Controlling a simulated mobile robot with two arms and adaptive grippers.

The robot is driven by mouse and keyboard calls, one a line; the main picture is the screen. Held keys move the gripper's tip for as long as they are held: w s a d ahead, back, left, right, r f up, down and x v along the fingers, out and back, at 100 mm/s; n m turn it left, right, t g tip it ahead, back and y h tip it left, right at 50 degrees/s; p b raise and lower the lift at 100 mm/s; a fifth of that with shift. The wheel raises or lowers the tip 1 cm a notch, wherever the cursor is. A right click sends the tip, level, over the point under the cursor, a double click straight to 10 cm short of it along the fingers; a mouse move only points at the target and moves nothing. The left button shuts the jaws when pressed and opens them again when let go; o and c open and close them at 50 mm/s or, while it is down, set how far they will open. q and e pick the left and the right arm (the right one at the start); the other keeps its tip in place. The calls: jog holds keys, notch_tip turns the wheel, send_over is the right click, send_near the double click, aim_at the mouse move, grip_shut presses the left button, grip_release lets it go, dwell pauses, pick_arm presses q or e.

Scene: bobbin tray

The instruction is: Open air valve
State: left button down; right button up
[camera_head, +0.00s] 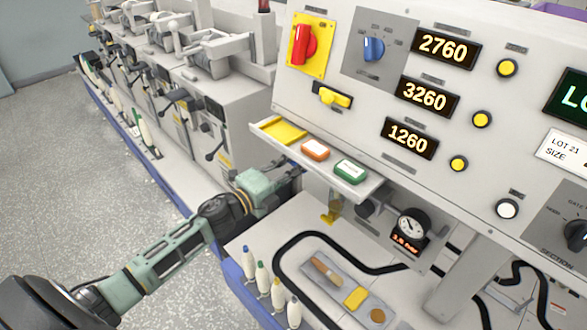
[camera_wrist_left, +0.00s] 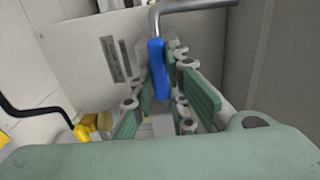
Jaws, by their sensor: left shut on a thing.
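The air valve's blue handle (camera_wrist_left: 157,70) stands upright in the left wrist view, joined at its top to a bent grey metal rod (camera_wrist_left: 190,6). My left gripper (camera_wrist_left: 163,92) is shut on the blue handle, with green finger pads on either side of it. In the head view my left arm reaches in from the left, and the gripper (camera_head: 289,172) is at the machine's side, by the left end of the small shelf. The handle is hidden there. My right gripper is in neither view.
The shelf (camera_head: 357,190) holds orange and green blocks, close to the gripper. A pressure gauge (camera_head: 411,224) sits under the panel. Bobbins (camera_head: 262,275) and a tray (camera_head: 330,291) are on the deck below. Floor (camera_head: 70,190) at left is clear.

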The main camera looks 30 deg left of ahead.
pick_arm(q)
jog(key=c, duration=1.7)
grip_release()
jog(key=v, duration=1.2)
jog(key=shift+f, duration=0.15)
